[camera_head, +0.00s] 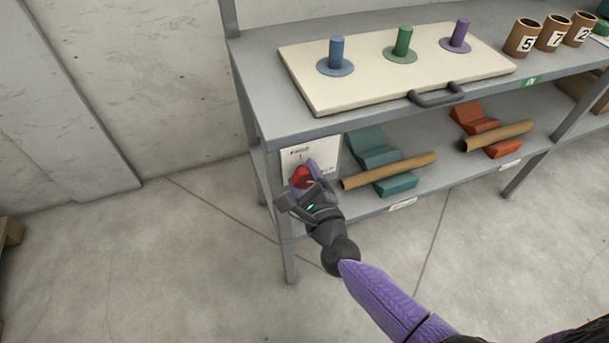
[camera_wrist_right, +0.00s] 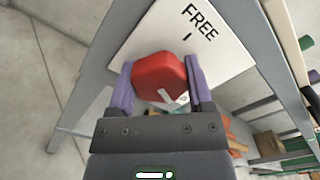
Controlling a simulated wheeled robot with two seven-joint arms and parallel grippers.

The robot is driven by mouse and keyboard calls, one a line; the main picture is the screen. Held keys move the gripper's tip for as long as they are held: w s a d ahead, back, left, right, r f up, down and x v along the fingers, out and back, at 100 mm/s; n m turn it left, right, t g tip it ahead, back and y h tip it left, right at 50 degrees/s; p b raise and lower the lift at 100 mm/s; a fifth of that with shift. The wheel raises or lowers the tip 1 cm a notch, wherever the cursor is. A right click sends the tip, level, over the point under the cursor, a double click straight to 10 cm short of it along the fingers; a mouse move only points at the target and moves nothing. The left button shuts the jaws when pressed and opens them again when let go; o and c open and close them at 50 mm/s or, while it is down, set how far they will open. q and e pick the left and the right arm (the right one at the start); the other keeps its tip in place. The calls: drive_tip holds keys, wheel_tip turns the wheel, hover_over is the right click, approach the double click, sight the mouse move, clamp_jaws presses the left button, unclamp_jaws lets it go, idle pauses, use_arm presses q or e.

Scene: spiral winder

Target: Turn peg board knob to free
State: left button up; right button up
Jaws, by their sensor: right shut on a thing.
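A red knob (camera_head: 301,177) sits on a white plate (camera_head: 325,150) at the left front of the grey shelf unit. In the right wrist view the knob (camera_wrist_right: 160,80) has a light pointer mark near its lower edge, and the plate (camera_wrist_right: 225,55) reads "FREE" beside a short tick. The pointer mark lies away from that tick. My right gripper (camera_head: 305,175) is shut on the knob, with one purple finger on each side. The peg board (camera_head: 385,85) is on the shelf top, with a blue, a green and a purple peg. My left gripper is not in view.
The board has a dark handle (camera_head: 437,94) at its front edge. Numbered brown cups (camera_head: 522,38) stand at the right of the shelf top. Cardboard tubes (camera_head: 390,170) rest on teal and orange cradles on the lower shelf. The floor in front is clear.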

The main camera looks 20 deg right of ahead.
drive_tip(key=n+p, duration=0.1)
drive_tip(key=n, duration=0.5)
drive_tip(key=n+p, duration=0.1)
drive_tip(key=n, duration=0.2)
drive_tip(key=shift+f+n, duration=0.1)
drive_tip(key=shift+n, duration=0.2)
drive_tip(key=n, duration=0.2)
drive_tip(key=shift+n+p, duration=0.4)
drive_tip(key=shift+n, duration=0.9)
drive_tip(key=n+p, duration=0.1)
drive_tip(key=n, duration=0.1)
drive_tip(key=shift+f+n, duration=0.1)
drive_tip(key=shift+n, duration=0.2)
drive_tip(key=n, duration=0.4)
drive_tip(key=shift+f+n+p, duration=0.1)
drive_tip(key=shift+n+p, duration=0.2)
drive_tip(key=shift+n, duration=0.8)
